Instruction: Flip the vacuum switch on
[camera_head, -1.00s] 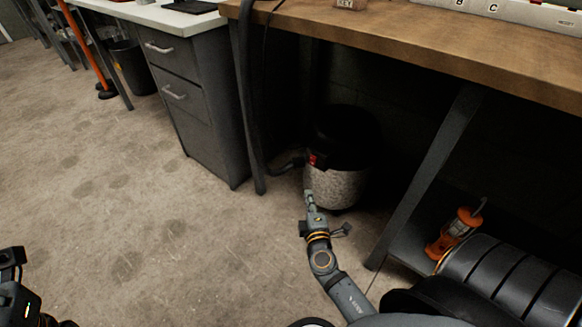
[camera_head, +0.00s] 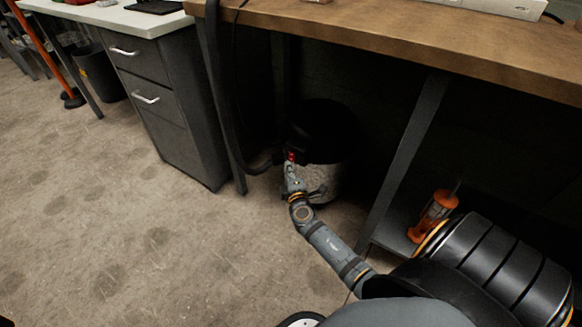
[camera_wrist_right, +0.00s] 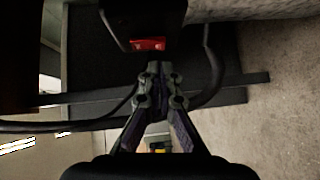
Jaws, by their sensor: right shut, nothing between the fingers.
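The vacuum (camera_head: 322,135) stands on the floor under the wooden bench, with a black top and a mottled grey lower body. Its red switch (camera_head: 291,157) is on the front left side of the black top. In the right wrist view the red switch (camera_wrist_right: 148,44) sits at the top middle, just beyond my fingertips. My right gripper (camera_head: 290,170) is shut and empty, right at the switch in the head view. The wrist view shows its closed fingertips (camera_wrist_right: 155,68) close below the switch; I cannot tell whether they touch it. My left gripper is not in view.
A black hose (camera_head: 222,120) runs down beside the bench leg to the vacuum. A grey drawer cabinet (camera_head: 160,105) stands left of it. A slanted bench leg (camera_head: 405,165) and an orange lantern (camera_head: 433,215) are on the right.

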